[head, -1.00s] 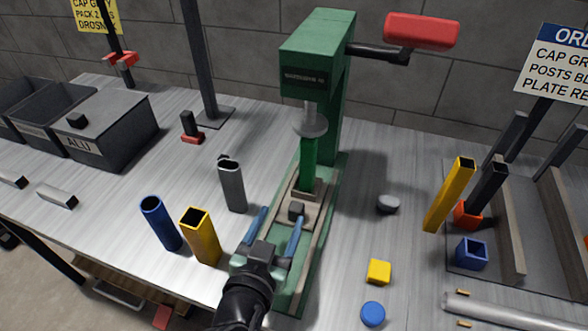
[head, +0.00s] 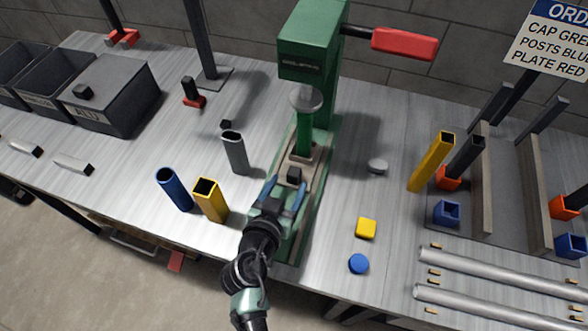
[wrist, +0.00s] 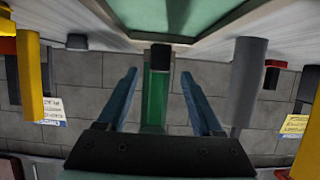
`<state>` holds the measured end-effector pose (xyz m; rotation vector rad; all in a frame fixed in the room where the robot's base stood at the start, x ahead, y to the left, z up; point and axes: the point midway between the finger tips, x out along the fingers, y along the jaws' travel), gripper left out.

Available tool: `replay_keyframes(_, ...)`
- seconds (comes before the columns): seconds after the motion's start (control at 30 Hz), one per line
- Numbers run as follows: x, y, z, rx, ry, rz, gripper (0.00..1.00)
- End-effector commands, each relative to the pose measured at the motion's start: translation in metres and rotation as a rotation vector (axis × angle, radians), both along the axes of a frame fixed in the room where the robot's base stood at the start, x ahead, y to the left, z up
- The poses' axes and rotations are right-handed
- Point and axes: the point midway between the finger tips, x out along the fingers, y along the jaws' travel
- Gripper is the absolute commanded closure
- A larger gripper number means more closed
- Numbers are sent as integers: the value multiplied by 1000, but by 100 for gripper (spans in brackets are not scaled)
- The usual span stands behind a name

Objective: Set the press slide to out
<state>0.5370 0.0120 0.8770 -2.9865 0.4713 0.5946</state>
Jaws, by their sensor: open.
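The green press (head: 310,50) stands on the table, with its slide (head: 302,158) lying in a channel along the green base. The slide is at the rear, under the ram. A green post (head: 304,135) stands upright on it beneath the round ram head. The slide's dark square knob (head: 294,174) is at its front end and also shows in the wrist view (wrist: 160,57). My gripper (head: 287,184) is open just in front of the knob, its blue fingers pointing toward it. In the wrist view the knob lies between the finger lines, near the tips (wrist: 158,72), with no visible contact.
Grey (head: 234,152), yellow (head: 210,201) and blue (head: 174,190) tubes stand left of the press. A yellow block (head: 366,228), a blue disc (head: 358,264) and a grey disc (head: 377,166) lie to the right. The red press lever (head: 405,43) extends above right.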

Motion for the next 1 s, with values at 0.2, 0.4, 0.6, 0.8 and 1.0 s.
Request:
replay_keyframes(0.2,31,-11,-13,0,0,-2,32)
replay_keyframes(0.4,47,-16,-20,1,0,-1,32)
replay_keyframes(0.6,51,-17,-22,1,0,-2,32)
replay_keyframes(0.8,51,-17,-22,1,0,-1,32)
replay_keyframes(1.0,51,-17,-22,1,0,-1,68)
